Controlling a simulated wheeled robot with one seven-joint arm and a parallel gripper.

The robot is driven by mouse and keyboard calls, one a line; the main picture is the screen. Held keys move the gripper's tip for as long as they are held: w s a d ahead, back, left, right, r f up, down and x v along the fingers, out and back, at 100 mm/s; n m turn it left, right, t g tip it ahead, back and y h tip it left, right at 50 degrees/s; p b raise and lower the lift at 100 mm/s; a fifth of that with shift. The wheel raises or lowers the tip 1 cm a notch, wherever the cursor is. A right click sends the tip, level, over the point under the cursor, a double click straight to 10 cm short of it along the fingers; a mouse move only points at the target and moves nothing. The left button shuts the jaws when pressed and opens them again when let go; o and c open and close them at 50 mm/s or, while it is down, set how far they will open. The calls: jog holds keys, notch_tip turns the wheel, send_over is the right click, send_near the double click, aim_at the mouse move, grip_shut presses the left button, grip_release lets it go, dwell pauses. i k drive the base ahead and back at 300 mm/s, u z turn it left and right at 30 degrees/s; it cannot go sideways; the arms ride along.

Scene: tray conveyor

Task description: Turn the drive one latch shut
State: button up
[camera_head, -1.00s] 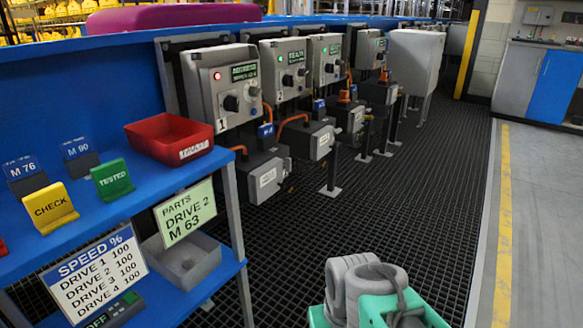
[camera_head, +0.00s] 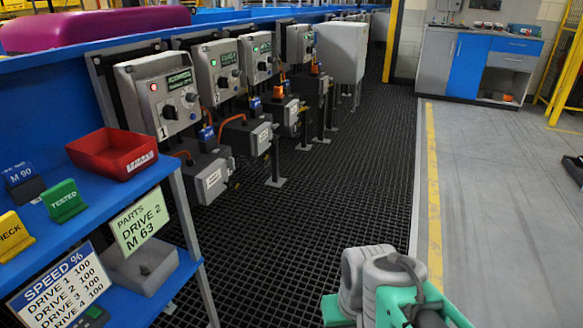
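The drive one control box (camera_head: 160,96) is a grey box marked 1 on the conveyor's side at the left, with a red light, a green display and black knobs. Its knob (camera_head: 169,112) shows on the front, but I cannot make out which part is the latch or how it is turned. Below it hangs a grey motor box (camera_head: 205,178) with an orange cable. Part of my grey and green arm shows at the bottom right. My gripper's fingers are not in view.
A blue shelf rack (camera_head: 90,222) with a red bin (camera_head: 112,154), signs and a grey tray (camera_head: 142,266) stands at the near left. More drive boxes (camera_head: 217,70) line the conveyor. Black grating (camera_head: 330,190) and grey floor (camera_head: 500,190) are clear. A blue-grey cabinet (camera_head: 475,65) stands far right.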

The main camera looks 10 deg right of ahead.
aim_at(231, 162)
jog(key=z, duration=0.6)
jog(key=i, duration=0.7)
jog(key=u, duration=1.15)
jog(key=i, duration=0.3)
jog(key=u, duration=0.3)
